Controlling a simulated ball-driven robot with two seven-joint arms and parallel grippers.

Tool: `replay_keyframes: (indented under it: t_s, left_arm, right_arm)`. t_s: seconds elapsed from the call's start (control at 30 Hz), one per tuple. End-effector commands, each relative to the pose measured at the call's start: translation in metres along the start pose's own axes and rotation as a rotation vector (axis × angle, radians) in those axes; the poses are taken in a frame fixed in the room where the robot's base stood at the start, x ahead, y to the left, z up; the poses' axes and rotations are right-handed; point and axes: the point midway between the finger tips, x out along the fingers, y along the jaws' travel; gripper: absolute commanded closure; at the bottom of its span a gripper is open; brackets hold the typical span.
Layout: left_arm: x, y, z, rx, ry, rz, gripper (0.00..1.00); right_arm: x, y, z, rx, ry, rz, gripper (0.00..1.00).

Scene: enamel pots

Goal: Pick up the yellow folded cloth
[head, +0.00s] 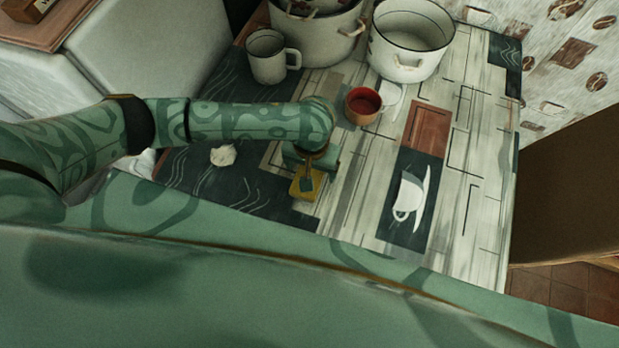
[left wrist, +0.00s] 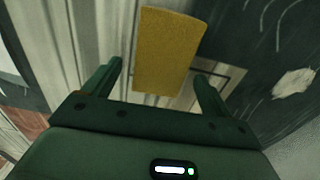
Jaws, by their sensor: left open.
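The yellow folded cloth (head: 307,186) lies on the table below my left gripper in the head view, partly hidden by it. In the left wrist view the cloth (left wrist: 168,50) is a yellow rectangle just beyond the fingertips, lined up with the gap between them. My left gripper (head: 313,176) is open and empty, pointing down over the cloth; its two fingers (left wrist: 158,80) also show in the left wrist view. I cannot tell the exact height between fingertips and cloth. My right gripper is not in view.
A red-brown cup (head: 363,105) stands close beyond my left gripper. A white enamel mug (head: 272,57) and two large white pots (head: 410,40) stand at the back. A small whitish lump (head: 223,155) lies left of the cloth. The patterned table (head: 455,215) is clear to the right.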

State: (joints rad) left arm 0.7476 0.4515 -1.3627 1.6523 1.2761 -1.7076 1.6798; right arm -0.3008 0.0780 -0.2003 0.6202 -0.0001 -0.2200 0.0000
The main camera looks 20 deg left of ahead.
Motion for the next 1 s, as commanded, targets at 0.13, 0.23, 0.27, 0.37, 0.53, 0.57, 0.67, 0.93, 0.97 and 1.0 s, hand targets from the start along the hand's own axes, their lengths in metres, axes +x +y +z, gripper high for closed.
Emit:
replay_keyframes:
  t_s: [0.13, 0.23, 0.27, 0.37, 0.53, 0.57, 0.67, 0.93, 0.97, 1.0]
  left_arm:
    - [0.005, 0.0, -0.001, 0.001, 0.002, 0.0, 0.15]
    - [0.004, 0.0, -0.001, 0.001, 0.002, 0.0, 0.15]
    - [0.004, 0.0, -0.001, 0.001, 0.002, 0.0, 0.24]
    - [0.004, 0.0, -0.001, 0.001, 0.002, 0.0, 0.52]
    - [0.004, 0.0, -0.001, 0.0, 0.002, 0.0, 0.64]
    - [0.004, 0.0, -0.001, 0.0, 0.002, 0.0, 0.64]
    - [0.004, 0.0, -0.001, 0.0, 0.002, 0.0, 0.64]
    - [-0.019, 0.0, -0.001, 0.001, 0.005, 0.001, 0.64]
    - [-0.026, 0.0, -0.001, 0.001, 0.006, 0.001, 0.64]
    - [-0.035, 0.0, -0.001, 0.001, 0.006, 0.001, 0.64]
  right_arm:
    - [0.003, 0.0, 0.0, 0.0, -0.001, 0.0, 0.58]
    - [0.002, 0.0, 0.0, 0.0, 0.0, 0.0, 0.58]
    - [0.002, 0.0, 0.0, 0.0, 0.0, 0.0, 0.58]
    - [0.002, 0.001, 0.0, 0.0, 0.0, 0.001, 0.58]
    - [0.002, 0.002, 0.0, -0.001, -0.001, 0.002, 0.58]
    - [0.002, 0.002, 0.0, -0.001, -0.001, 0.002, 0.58]
    - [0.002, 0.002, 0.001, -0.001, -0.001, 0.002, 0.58]
    - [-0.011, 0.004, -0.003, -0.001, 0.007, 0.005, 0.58]
    - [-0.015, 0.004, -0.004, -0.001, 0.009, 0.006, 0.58]
    - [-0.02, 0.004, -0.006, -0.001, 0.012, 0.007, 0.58]
